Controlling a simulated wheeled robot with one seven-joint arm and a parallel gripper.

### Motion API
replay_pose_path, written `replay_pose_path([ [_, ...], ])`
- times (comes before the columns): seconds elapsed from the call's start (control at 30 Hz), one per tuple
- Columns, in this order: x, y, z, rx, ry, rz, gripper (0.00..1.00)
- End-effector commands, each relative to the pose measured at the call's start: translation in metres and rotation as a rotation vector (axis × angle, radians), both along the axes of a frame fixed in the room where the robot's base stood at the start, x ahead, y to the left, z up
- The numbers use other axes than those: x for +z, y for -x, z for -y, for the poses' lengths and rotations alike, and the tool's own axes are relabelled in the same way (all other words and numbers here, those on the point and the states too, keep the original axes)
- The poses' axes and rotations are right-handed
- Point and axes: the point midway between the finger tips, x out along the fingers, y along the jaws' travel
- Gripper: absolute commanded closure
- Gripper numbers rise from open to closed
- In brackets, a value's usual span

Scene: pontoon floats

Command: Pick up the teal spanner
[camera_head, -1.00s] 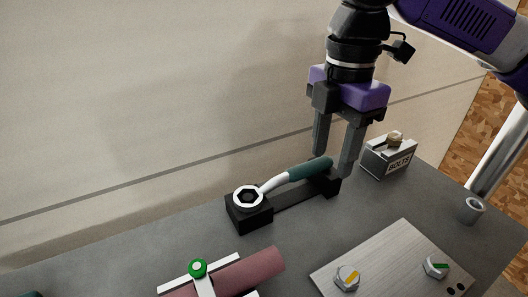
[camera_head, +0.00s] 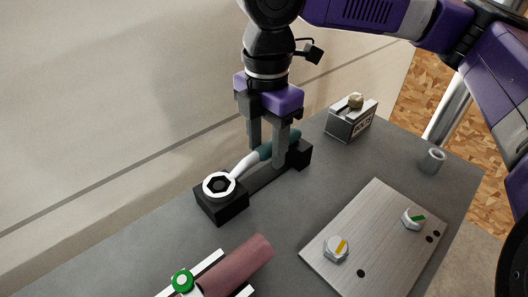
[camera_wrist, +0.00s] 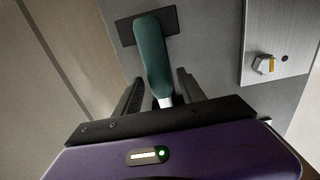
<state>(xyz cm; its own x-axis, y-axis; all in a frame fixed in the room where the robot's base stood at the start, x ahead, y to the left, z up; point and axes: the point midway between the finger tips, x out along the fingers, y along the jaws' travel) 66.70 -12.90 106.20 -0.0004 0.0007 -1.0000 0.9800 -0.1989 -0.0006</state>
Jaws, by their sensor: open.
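The teal spanner (camera_head: 265,151) has a teal handle and a white shaft with a ring head. It rests across a black holder (camera_head: 228,207), its ring end on the near left block and its handle on the far right block. My gripper (camera_head: 267,157) is open and lowered around the handle, one finger on each side. In the wrist view the teal handle (camera_wrist: 152,55) runs between my two fingers (camera_wrist: 156,88), with clear gaps beside it. Part of the handle is hidden behind a finger in the head view.
A metal plate (camera_head: 340,262) with bolts lies in front. A dark red roll (camera_head: 238,266) lies at the near edge. The wall is close behind.

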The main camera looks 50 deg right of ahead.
Motion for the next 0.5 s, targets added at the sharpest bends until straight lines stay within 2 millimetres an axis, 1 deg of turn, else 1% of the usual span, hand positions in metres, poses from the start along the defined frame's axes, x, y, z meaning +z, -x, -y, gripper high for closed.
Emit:
replay_pose_path([
  [0.1,-0.0044,0.0,0.0003,0.0,0.001,0.001,0.53],
  [0.27,-0.0042,-0.0001,0.0002,0.0,0.001,0.001,0.53],
  [0.3,-0.0042,-0.0001,0.0002,0.0,0.001,0.001,0.57],
  [0.37,-0.0041,-0.0001,0.0002,0.0,0.001,0.001,0.68],
  [0.5,-0.004,-0.0001,0.0001,0.0,0.0,0.001,0.96],
])
